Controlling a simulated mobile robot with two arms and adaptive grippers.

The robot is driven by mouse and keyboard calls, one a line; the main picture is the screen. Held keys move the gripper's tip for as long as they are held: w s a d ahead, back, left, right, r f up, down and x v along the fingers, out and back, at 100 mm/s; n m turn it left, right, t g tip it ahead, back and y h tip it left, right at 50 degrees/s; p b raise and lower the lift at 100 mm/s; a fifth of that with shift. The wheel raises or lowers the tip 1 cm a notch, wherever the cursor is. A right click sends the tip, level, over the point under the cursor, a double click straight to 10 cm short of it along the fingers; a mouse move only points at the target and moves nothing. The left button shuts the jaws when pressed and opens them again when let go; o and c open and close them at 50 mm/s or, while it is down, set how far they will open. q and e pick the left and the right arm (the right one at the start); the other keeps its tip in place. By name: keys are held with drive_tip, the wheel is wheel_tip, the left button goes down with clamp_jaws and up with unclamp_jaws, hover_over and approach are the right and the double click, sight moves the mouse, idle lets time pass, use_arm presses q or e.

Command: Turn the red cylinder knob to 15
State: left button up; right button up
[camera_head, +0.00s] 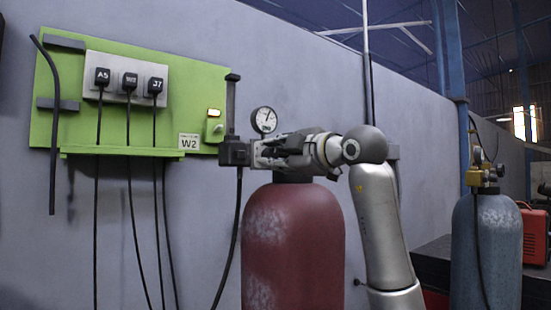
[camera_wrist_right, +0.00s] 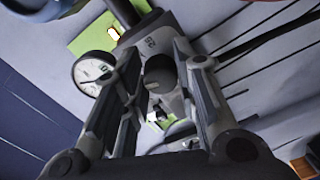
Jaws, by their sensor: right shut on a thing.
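The red cylinder (camera_head: 292,245) stands upright in front of the wall, with worn pale patches on its side. A round white gauge (camera_head: 264,120) with a dark needle sits above its valve; it also shows in the right wrist view (camera_wrist_right: 93,72). The needle points up and to the right in the head view; its numbers are too small to read. My right gripper (camera_head: 272,151) reaches in from the right above the cylinder. In the right wrist view its fingers lie either side of the dark round knob (camera_wrist_right: 160,75), shut on it. The fingers largely hide the knob in the head view.
A green panel (camera_head: 190,95) with several plugged black cables and a W2 label hangs on the wall at left. A dark block (camera_head: 235,153) and hose adjoin the valve. A grey-blue cylinder (camera_head: 487,250) stands at right, near a red machine (camera_head: 535,237).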

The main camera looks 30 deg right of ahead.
drive_tip(key=shift+m, duration=0.9)
drive_tip(key=o, duration=1)
drive_tip(key=shift+d, duration=0.1)
drive_tip(key=shift+o, duration=0.2)
drive_tip(key=s, duration=1.2)
drive_tip(key=shift+d, duration=0.45)
